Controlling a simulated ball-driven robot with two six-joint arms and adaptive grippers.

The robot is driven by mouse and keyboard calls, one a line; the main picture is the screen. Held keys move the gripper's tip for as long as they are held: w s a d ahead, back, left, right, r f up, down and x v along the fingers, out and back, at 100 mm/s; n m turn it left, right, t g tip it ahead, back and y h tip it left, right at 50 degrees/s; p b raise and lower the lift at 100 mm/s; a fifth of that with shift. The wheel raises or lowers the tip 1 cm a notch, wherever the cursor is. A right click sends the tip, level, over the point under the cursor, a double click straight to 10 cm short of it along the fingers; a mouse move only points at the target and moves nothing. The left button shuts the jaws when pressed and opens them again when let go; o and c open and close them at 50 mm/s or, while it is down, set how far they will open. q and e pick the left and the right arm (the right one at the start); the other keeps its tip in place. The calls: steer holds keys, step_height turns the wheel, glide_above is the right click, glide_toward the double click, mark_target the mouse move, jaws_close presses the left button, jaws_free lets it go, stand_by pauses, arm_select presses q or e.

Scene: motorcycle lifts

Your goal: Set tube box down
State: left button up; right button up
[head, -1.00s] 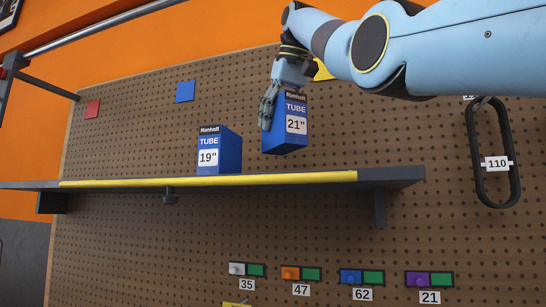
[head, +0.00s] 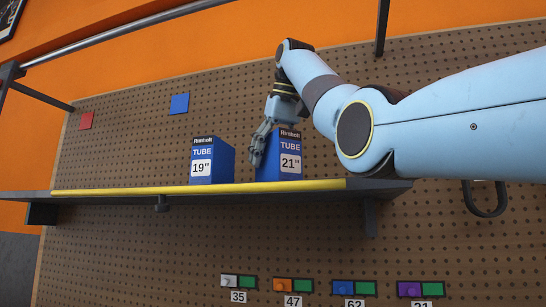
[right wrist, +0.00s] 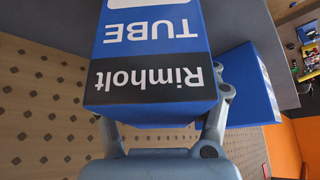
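The blue 21" tube box (head: 280,158) is upright at the shelf (head: 395,188), its lower edge meeting the yellow front strip; whether its whole base rests cannot be told. My right gripper (head: 264,142) is at its upper left, fingers along its sides. In the right wrist view the gripper (right wrist: 162,137) has a finger on either side of the box (right wrist: 150,55) and appears closed on it. The blue 19" tube box (head: 212,162) stands upright on the shelf to the left, with a gap between. My left gripper is not in view.
A pegboard (head: 130,150) stands behind the shelf. A metal rail (head: 120,35) runs at the upper left. Labelled coloured bins or tags (head: 295,285) are below the shelf. A black loop (head: 485,198) hangs at the right. The shelf is clear right of the 21" box.

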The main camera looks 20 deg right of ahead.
steer(key=shift+o, duration=0.6)
steer(key=shift+r, duration=0.1)
steer(key=shift+r, duration=0.15)
steer(key=b+v, duration=0.2)
steer(key=b, duration=0.1)
steer(key=shift+s+b, duration=0.1)
steer(key=shift+b, duration=0.25)
steer(key=v, duration=0.5)
steer(key=shift+r, duration=0.2)
